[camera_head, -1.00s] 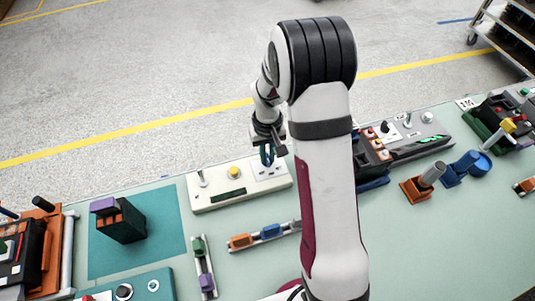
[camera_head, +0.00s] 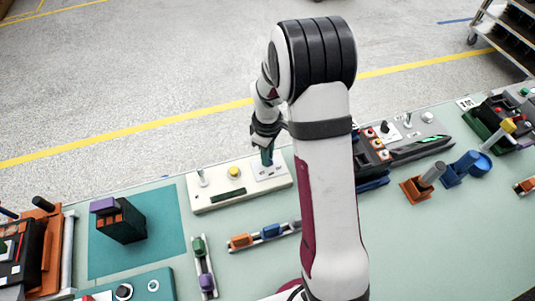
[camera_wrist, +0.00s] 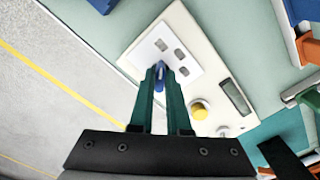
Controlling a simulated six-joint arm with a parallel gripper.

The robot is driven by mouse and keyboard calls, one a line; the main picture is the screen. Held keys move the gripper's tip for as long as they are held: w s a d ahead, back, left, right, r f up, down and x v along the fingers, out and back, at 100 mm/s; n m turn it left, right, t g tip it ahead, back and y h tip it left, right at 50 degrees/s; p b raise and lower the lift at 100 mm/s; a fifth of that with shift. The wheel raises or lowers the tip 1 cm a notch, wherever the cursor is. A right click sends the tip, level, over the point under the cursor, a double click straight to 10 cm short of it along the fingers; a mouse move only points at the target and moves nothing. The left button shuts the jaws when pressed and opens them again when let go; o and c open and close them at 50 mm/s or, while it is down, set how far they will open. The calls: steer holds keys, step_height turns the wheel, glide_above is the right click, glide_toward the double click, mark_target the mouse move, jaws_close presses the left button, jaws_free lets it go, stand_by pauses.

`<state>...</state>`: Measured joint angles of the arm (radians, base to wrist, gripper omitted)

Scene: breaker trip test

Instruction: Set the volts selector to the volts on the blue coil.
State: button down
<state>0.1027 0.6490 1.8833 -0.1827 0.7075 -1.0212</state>
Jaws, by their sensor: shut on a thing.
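My gripper (camera_head: 267,163) points down at a white plate (camera_head: 263,174) on the right end of a cream panel. In the wrist view its teal fingers (camera_wrist: 160,80) are shut on a small blue piece (camera_wrist: 160,74) at the plate. Most of that piece is hidden between the fingers. The plate has several grey slots (camera_wrist: 180,54), with markings too small to read. A blue block (camera_head: 271,230), possibly the blue coil, sits beside an orange block (camera_head: 241,241) on a rail in front of the panel. Any volts on it cannot be read.
The cream panel (camera_head: 208,202) has a yellow button (camera_head: 233,171), a dark display (camera_head: 229,195) and a lever (camera_head: 201,178) left of my gripper. A rail holds green (camera_head: 199,245) and purple (camera_head: 207,282) blocks. A dark block (camera_head: 122,224) stands on a teal mat (camera_head: 165,227).

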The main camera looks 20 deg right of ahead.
steer(key=shift+n, duration=0.4)
steer(key=c, duration=0.9)
jaws_free()
step_height(320, 180, up, 16)
steer(key=shift+f, duration=0.1)
steer(key=s+a+m, duration=0.2)
steer(key=s+m, duration=0.3)
steer(key=s, duration=0.3)
steer(key=s+a+r+m+y, duration=0.1)
steer(key=s+a+m, duration=0.2)
steer(key=s, duration=0.6)
steer(key=s+a+m, duration=0.2)
steer(key=s+m, duration=0.4)
steer(key=s, duration=0.3)
steer(key=shift+a+r+m+y, duration=0.25)
steer(key=shift+r+m+y, duration=0.1)
steer(key=shift+m+y, duration=0.05)
